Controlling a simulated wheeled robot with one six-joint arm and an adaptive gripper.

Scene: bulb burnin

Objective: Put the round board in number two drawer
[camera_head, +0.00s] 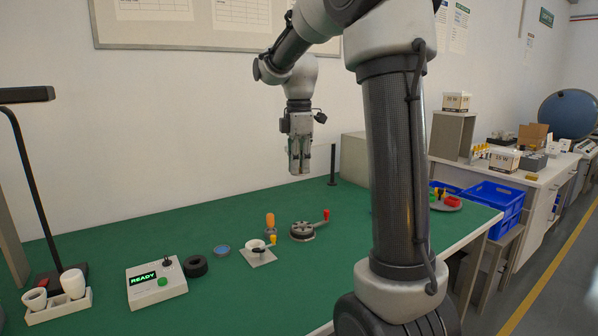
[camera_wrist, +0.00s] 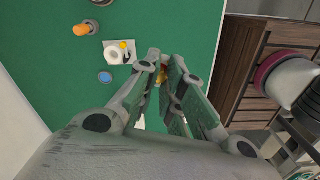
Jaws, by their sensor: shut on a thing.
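My gripper (camera_head: 299,165) hangs above the green table, near the wall. The wrist view shows its fingers (camera_wrist: 164,76) close together around a small yellow-orange thing, mostly hidden by the fingers; I cannot tell what it is.
On the table (camera_head: 120,245) are a READY box (camera_head: 157,285), a black ring (camera_head: 195,266), a white fixture (camera_head: 259,257), an orange-topped piece (camera_head: 270,222) and a round device with a red-tipped lever (camera_head: 303,231). A desk lamp (camera_head: 30,150) stands left; blue crates (camera_head: 495,197) stand right.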

